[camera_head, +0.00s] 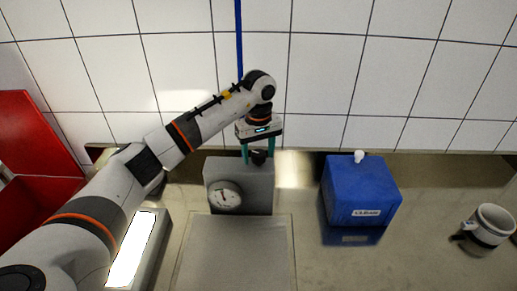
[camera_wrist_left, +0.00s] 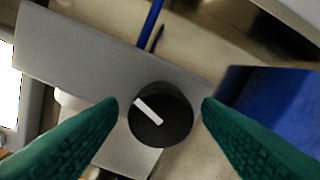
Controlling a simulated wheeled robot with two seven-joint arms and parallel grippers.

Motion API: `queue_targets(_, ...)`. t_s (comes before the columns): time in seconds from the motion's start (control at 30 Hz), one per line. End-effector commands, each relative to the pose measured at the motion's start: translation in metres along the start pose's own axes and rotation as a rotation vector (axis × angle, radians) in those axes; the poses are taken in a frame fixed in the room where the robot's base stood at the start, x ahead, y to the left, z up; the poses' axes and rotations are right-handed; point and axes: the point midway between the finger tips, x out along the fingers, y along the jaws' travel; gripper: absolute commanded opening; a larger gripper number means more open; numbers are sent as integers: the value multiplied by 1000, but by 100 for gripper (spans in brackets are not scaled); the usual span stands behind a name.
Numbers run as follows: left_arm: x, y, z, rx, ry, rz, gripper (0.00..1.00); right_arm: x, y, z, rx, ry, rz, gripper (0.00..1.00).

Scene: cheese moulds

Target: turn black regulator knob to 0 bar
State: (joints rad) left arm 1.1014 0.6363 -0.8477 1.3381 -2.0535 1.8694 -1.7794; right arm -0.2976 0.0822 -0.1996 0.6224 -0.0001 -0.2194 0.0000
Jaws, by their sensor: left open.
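The black regulator knob (camera_wrist_left: 161,115) shows in the left wrist view with a white pointer bar on its face. It sits on top of a grey regulator block (camera_wrist_left: 90,50). In the head view the knob (camera_head: 258,157) is a small dark shape on the block (camera_head: 255,185), partly hidden by my gripper. A round gauge (camera_head: 224,196) is on the block's front; its reading is too small to tell. My left gripper (camera_head: 259,155) is open above the block, its green fingers on either side of the knob; in the wrist view the fingertips (camera_wrist_left: 161,103) appear apart from it or barely beside it.
A blue box labelled CLEAN (camera_head: 361,190) stands right of the block. A white mug (camera_head: 486,229) is at far right. A grey plate (camera_head: 235,255) lies in front of the block. A red bin (camera_head: 40,165) is at left. A blue hose (camera_head: 239,40) runs up the tiled wall.

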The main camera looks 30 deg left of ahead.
Motion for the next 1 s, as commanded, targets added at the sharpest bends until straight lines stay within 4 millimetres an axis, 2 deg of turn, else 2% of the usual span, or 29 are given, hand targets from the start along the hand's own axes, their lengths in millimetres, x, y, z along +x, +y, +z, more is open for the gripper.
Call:
queue_targets(0.23, 2, 0, 0, 0, 0, 0, 59, 0, 4, 0, 3, 0, 5, 36)
queue_targets(0.27, 2, 0, 0, 0, 0, 0, 56, 0, 5, 0, 3, 0, 6, 36)
queue_targets(0.5, 1, 0, 0, 0, 0, 0, 17, 0, 5, -2, 3, 3, 6, 36)
queue_targets(0.53, 1, 0, 0, 0, 0, 0, 15, 0, 5, -2, 3, 4, 6, 36)
queue_targets(0.77, 1, 0, 0, -20, 0, 0, 15, 2, 5, -3, 2, 5, 6, 36)
queue_targets(1.0, 2, 0, 0, -132, -1, -1, 15, 8, 2, -4, 1, 6, 3, 36)
